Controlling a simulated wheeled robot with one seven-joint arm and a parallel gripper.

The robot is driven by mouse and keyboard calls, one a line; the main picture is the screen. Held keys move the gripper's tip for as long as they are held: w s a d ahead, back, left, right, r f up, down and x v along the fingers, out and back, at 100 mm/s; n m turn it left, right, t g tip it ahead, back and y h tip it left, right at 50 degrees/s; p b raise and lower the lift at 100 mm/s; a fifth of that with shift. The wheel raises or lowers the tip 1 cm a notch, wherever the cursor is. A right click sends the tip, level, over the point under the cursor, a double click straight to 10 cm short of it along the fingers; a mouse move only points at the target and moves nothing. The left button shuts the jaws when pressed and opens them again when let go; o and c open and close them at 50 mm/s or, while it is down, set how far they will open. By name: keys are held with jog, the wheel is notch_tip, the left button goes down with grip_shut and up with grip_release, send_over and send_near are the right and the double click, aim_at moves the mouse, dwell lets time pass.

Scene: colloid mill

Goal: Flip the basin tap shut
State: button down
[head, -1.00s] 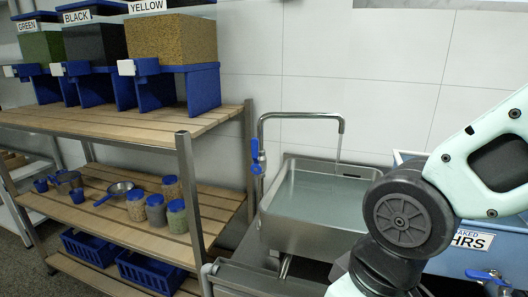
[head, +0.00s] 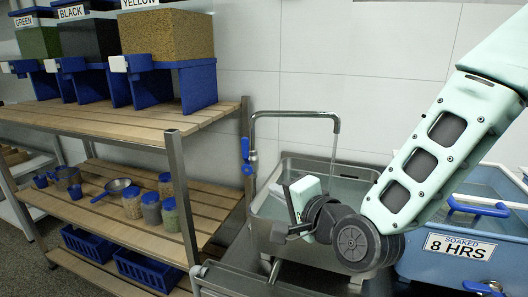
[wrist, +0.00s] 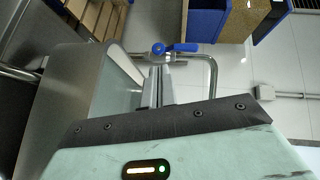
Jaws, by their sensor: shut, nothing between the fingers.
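The basin tap (head: 295,114) is a metal gooseneck with a blue lever (head: 247,157) on its upright at the basin's left side. A thin stream of water falls from its spout. In the wrist view the blue lever (wrist: 183,47) lies just beyond the fingertips, with a visible gap. My gripper (head: 279,232) is shut and empty. In the head view it is over the front left of the steel basin (head: 272,195), lower and to the right of the lever. Its fingers (wrist: 160,76) point towards the tap in the wrist view.
A blue tub (head: 430,262) labelled "SOAKED 8 HRS" stands right of the basin. A wooden rack (head: 110,212) with jars, pans and blue crates stands close on the left, its metal post (head: 183,190) in front. Tiled wall is behind the tap.

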aim_at(245, 148)
jog(key=w+d+r+m+t, duration=0.1)
jog(key=m, duration=0.1)
jog(key=w+d+r+m+t+h, duration=0.1)
jog(key=d+m+t, duration=0.1)
jog(key=shift+w+d+r, duration=0.15)
jog(key=shift+w+r, duration=0.15)
jog(key=shift+w, duration=0.05)
jog(key=shift+w, duration=0.1)
jog(key=s+a+p+x, duration=0.1)
jog(key=p+x, duration=0.3)
jog(key=x, duration=0.8)
jog(key=shift+w+a, duration=0.25)
jog(key=shift+a, duration=0.65)
jog(key=shift+r, duration=0.15)
